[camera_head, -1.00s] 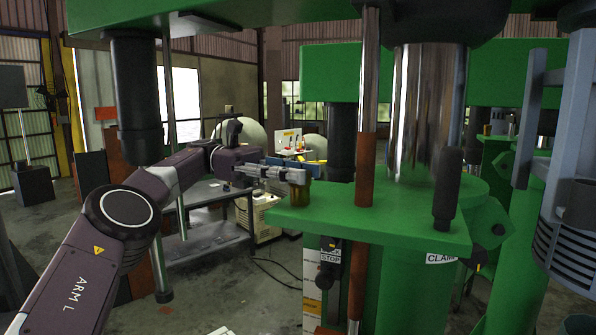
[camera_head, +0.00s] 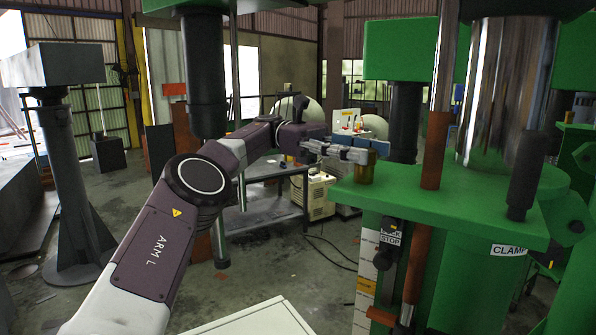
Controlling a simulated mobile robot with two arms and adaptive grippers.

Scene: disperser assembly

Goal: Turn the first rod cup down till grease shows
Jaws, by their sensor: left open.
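A small brass-coloured rod cup (camera_head: 366,168) stands at the left corner of the green machine plate (camera_head: 455,205), left of the thin copper-and-chrome rod (camera_head: 434,150). My left gripper (camera_head: 362,154) reaches in from the left, its grey fingers level with the cup's top. The gripper is open, with its fingertips at the cup; whether they touch it I cannot tell. The fingers partly cover the cup's upper part. No grease can be made out at this size. My right gripper is not in view.
A thick chrome column (camera_head: 494,95) rises behind. A black cylinder (camera_head: 204,75) hangs beyond my left arm. A grey workbench (camera_head: 270,172) stands behind my left gripper.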

